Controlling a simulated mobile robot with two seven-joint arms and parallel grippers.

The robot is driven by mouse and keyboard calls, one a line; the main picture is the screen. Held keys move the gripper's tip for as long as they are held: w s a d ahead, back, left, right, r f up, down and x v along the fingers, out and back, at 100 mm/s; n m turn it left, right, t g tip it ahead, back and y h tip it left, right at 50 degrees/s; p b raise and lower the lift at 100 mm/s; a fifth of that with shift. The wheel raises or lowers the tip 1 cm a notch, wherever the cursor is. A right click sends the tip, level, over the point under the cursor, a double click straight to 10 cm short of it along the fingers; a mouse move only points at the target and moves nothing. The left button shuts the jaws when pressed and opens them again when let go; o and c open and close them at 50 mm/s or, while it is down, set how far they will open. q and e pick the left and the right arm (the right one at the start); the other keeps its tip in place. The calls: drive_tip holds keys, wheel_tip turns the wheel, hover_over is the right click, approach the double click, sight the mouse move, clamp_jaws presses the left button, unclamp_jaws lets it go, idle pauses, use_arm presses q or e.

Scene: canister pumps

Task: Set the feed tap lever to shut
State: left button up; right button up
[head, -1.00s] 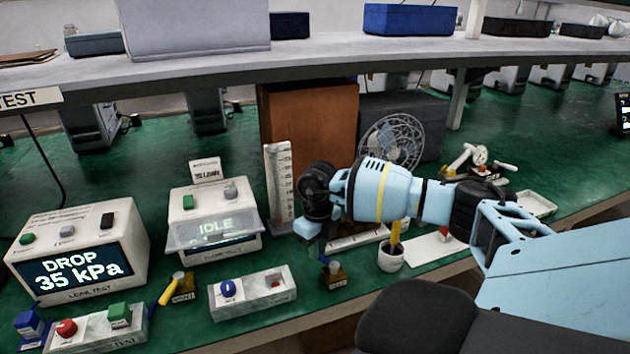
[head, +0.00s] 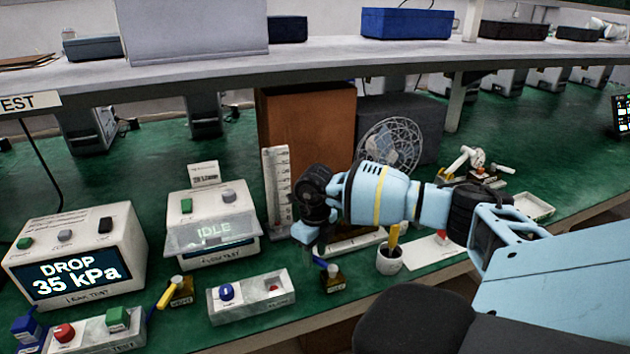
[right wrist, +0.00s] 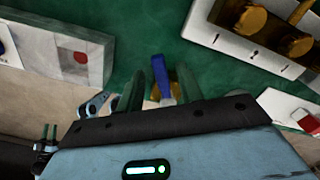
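The feed tap is a small brass block (head: 333,280) with a dark label on the bench, right of a grey tray. Its blue lever (head: 320,262) points up and to the left, towards my right gripper (head: 314,246). The gripper is low over the tap and partly hides it. In the right wrist view the blue lever (right wrist: 162,78) stands between the two dark fingers (right wrist: 162,92), which are apart. A gap shows beside the lever; contact cannot be made out. The brass body is mostly hidden there. My left gripper is not in view.
A second tap with a yellow lever (head: 168,293) stands to the left. The grey tray (head: 252,305) holds a blue knob and a red button. A white pot (head: 390,262) and a white card (head: 430,250) are to the right. The leak tester (head: 78,255) reads DROP 35 kPa.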

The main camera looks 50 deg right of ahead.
sight(315, 258)
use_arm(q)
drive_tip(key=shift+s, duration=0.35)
use_arm(e)
drive_tip(key=shift+r, duration=3.9)
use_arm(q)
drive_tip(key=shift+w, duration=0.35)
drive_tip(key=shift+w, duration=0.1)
